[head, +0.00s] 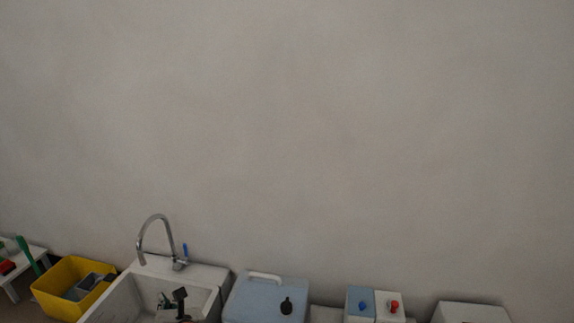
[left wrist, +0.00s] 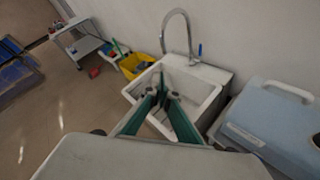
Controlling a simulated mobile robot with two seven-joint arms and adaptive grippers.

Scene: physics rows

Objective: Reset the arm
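Behind the fingertips in that view is the white sink (left wrist: 209,87). In the head view the left gripper (head: 173,299) shows small and dark at the bottom edge, in front of the sink (head: 125,300); its arm is mostly out of frame. My right gripper is in neither view.
A curved metal faucet (head: 141,237) rises behind the sink. A yellow bin (head: 50,283) stands left of it and a light blue box (head: 255,291) right. Farther right are a blue-and-white box with a red knob (head: 394,306) and a white box (head: 470,312). Bare wall fills most of the head view.

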